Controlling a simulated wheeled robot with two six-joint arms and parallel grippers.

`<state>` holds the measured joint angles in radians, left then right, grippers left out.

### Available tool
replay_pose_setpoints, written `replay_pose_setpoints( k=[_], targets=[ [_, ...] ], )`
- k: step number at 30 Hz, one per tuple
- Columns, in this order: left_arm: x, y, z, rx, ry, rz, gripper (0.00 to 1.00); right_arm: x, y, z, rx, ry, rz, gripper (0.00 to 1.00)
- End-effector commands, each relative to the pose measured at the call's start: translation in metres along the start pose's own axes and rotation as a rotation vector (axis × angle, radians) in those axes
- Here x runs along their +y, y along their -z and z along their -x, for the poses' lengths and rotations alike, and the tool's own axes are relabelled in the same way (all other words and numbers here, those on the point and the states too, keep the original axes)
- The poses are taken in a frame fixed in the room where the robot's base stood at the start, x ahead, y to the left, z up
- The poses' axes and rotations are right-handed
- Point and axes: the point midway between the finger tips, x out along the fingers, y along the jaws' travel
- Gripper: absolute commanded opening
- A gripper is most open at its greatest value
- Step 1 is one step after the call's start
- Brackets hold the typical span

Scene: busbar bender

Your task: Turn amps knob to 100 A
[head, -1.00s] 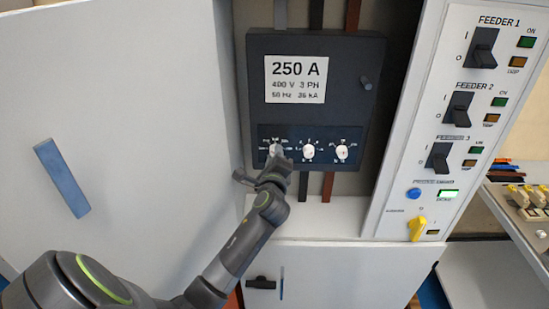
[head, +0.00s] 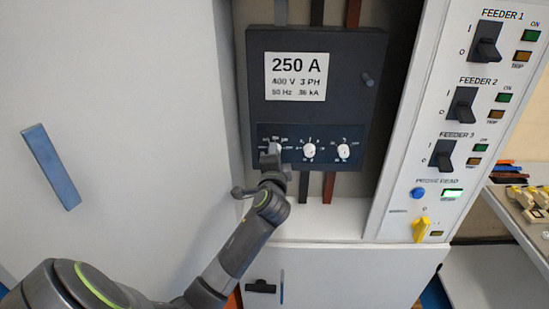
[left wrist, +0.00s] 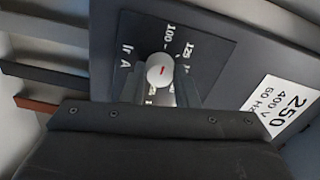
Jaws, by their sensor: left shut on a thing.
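The amps knob (left wrist: 160,70) is a round white knob with a short red mark, on a dark dial panel lettered "Ir A". In the left wrist view "100" and "125" stand above it; other numbers are partly hidden. My left gripper (left wrist: 160,92) is shut on this knob, one finger on each side. In the head view this knob (head: 274,148) is the leftmost of three white knobs low on the dark breaker (head: 310,122), partly covered by my left gripper (head: 271,160). I cannot tell the exact setting. My right gripper is not in view.
Two other white knobs (head: 309,150) sit right of the held one. A dark peg (head: 367,79) sticks out of the breaker. The feeder panel (head: 400,165) with switches and a yellow handle (head: 420,229) stands at right. An open door (head: 130,100) fills the left.

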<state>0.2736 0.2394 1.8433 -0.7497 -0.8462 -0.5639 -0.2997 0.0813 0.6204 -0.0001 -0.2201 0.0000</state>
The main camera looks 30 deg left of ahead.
Motion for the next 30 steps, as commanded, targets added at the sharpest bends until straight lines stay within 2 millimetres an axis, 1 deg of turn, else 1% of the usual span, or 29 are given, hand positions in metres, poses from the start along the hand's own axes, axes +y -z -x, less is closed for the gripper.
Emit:
replay_pose_setpoints(
  k=[6, 18, 19, 23, 30],
  targets=[
    [-0.0005, 0.0000, -0.0002, 0.000, 0.001, 0.034, 0.04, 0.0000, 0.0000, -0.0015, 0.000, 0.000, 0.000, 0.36],
    [-0.0006, 0.0002, -0.0002, 0.001, 0.001, 0.039, 0.04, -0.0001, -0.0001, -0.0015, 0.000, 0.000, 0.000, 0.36],
    [-0.0006, 0.0003, -0.0002, 0.001, 0.001, 0.039, 0.31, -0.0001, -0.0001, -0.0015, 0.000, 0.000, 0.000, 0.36],
    [-0.0005, 0.0002, -0.0002, 0.001, 0.001, 0.038, 0.48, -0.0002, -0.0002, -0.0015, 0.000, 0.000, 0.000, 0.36],
    [-0.0001, 0.0001, -0.0001, 0.000, 0.000, 0.037, 0.49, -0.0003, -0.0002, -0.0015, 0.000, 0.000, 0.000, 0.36]
  ],
)
